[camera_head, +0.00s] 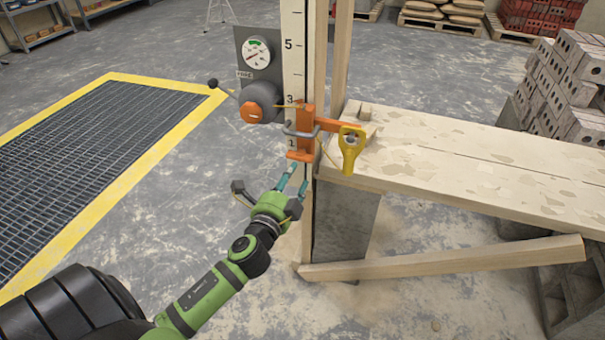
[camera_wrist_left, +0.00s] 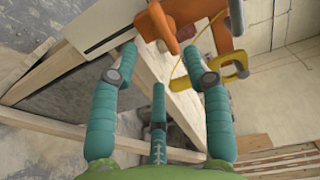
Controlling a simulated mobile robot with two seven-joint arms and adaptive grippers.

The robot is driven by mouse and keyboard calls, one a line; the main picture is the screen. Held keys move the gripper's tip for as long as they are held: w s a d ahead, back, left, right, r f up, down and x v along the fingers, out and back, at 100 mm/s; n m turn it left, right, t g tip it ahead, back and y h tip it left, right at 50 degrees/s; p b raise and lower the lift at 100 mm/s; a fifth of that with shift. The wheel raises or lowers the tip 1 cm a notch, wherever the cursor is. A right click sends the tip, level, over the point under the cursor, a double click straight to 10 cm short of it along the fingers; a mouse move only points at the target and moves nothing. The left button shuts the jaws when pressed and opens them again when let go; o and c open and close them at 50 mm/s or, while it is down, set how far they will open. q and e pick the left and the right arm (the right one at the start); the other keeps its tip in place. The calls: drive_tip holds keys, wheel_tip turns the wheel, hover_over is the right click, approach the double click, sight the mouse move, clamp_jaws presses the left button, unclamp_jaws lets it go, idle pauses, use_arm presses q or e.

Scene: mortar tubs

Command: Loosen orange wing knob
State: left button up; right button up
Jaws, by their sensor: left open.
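An orange clamp (camera_head: 303,140) with a grey U-shaped bar sits on the numbered upright post. An orange arm (camera_head: 338,125), which looks like a wing of the knob, sticks out to its right; I cannot clearly tell the knob from the clamp. In the left wrist view an orange wing-like piece (camera_wrist_left: 162,26) shows beyond the fingertips, beside a larger orange body (camera_wrist_left: 209,12). My left gripper (camera_head: 295,180) is open and empty, just below the clamp and apart from it. Its teal fingers are spread in the left wrist view (camera_wrist_left: 160,58). My right gripper is out of view.
A yellow handle-like piece (camera_head: 350,150) hangs right of the clamp on a cord. A grey housing with an orange centre (camera_head: 258,104) and a black-ball lever (camera_head: 213,83) is at upper left. A plank bench (camera_head: 460,165) lies right; a low brace (camera_head: 440,263) runs below.

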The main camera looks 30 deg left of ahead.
sight(301, 160)
use_arm(q)
drive_tip(key=x, duration=0.5)
drive_tip(key=r+x, duration=0.1)
drive_tip(key=x, duration=0.1)
drive_tip(key=shift+w+a, duration=0.1)
drive_tip(key=shift+w, duration=0.05)
drive_tip(key=shift+c, duration=0.4)
drive_tip(key=shift+r, duration=0.1)
clamp_jaws()
